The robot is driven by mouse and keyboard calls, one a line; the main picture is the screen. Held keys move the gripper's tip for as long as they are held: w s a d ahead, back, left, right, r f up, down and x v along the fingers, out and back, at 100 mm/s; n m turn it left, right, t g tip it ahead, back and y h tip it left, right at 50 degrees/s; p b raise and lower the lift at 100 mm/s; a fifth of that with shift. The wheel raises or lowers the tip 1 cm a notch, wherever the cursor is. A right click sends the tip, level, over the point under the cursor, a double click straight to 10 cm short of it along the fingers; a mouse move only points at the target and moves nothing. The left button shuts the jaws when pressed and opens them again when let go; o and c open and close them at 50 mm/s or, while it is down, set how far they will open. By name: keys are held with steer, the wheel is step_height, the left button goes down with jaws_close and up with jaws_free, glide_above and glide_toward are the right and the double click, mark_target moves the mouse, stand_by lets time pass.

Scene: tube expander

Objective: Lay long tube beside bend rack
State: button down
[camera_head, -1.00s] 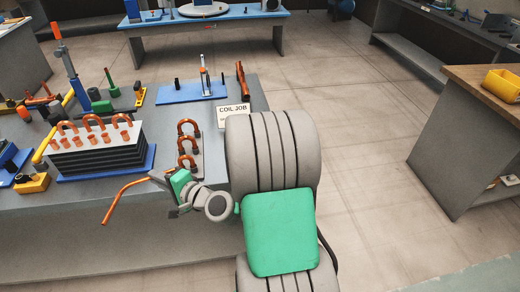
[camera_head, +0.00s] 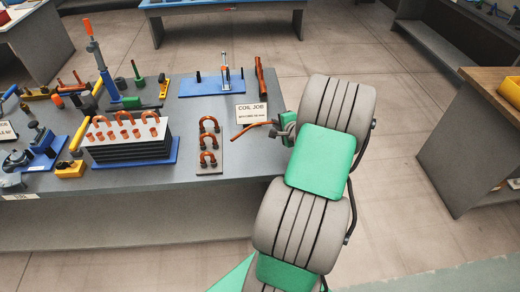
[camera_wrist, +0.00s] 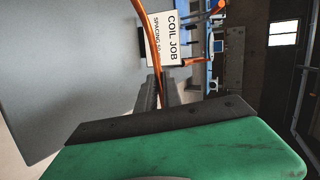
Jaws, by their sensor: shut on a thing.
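The long tube is a thin copper tube (camera_head: 252,128) with a bend in it. My gripper (camera_head: 284,129) is shut on it at the bench's right edge, and the tube points left just below the COIL JOB sign. In the wrist view the tube (camera_wrist: 151,38) runs up from between my gripper's dark fingers (camera_wrist: 161,88), in front of the sign. What looks like the bend rack (camera_head: 207,168), a narrow board with three copper U-bends, lies left of my gripper, apart from the tube. The tube's end in the jaws is partly hidden.
The COIL JOB sign (camera_head: 252,113) stands close behind the tube. A dark finned block (camera_head: 125,148) with copper bends is left of the rack. Bare bench (camera_head: 240,160) shows right of the rack.

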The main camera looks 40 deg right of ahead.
mark_target(275, 148)
step_height(275, 148, down, 10)
steer(key=b, duration=0.6)
steer(key=shift+r+b, duration=0.15)
steer(key=shift+b, duration=0.2)
steer(key=shift+r, duration=0.1)
steer(key=c, duration=1.7)
jaws_free()
steer(key=p+v, duration=0.3)
steer(key=v, duration=0.4)
steer(key=shift+s+r, duration=0.15)
steer(key=shift+s+a, duration=0.15)
steer(key=shift+s, duration=0.15)
steer(key=shift+r+p, duration=0.15)
steer(key=shift+p, duration=0.15)
